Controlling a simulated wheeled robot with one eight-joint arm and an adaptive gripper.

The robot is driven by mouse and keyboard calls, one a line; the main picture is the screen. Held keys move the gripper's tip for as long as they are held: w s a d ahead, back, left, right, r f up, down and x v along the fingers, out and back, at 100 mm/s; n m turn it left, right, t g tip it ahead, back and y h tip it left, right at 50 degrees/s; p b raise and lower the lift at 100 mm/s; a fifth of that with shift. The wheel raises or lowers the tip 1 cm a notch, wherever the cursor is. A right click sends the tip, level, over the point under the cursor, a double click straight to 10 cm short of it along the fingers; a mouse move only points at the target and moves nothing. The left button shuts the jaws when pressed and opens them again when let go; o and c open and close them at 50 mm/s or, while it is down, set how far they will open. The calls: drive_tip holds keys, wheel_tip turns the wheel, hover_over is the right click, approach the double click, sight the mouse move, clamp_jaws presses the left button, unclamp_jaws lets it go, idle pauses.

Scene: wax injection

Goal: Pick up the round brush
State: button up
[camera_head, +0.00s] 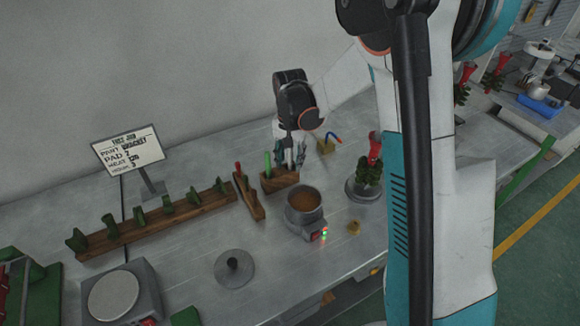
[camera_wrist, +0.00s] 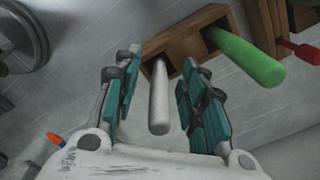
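A wooden block (camera_head: 279,182) on the bench holds upright tool handles; it also shows in the wrist view (camera_wrist: 170,45). One handle is pale grey (camera_wrist: 159,105) and another is green (camera_wrist: 245,57), seen in the head view too (camera_head: 267,163). Their lower ends are hidden in the block, so I cannot tell which is the round brush. My gripper (camera_wrist: 162,62) is open, with its teal fingers on either side of the pale handle. I see a gap on both sides. In the head view my gripper (camera_head: 291,156) is over the block.
A pot of brown wax (camera_head: 304,199) stands in front of the block. A narrow wooden rack (camera_head: 249,197) with a red handle is close at left, beside a long rack with green pieces (camera_head: 160,217). A potted red-topped thing (camera_head: 365,174) is at right.

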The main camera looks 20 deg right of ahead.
clamp_jaws()
idle(0.4)
wheel_tip(320, 180, up, 20)
drive_tip(key=p, duration=0.5)
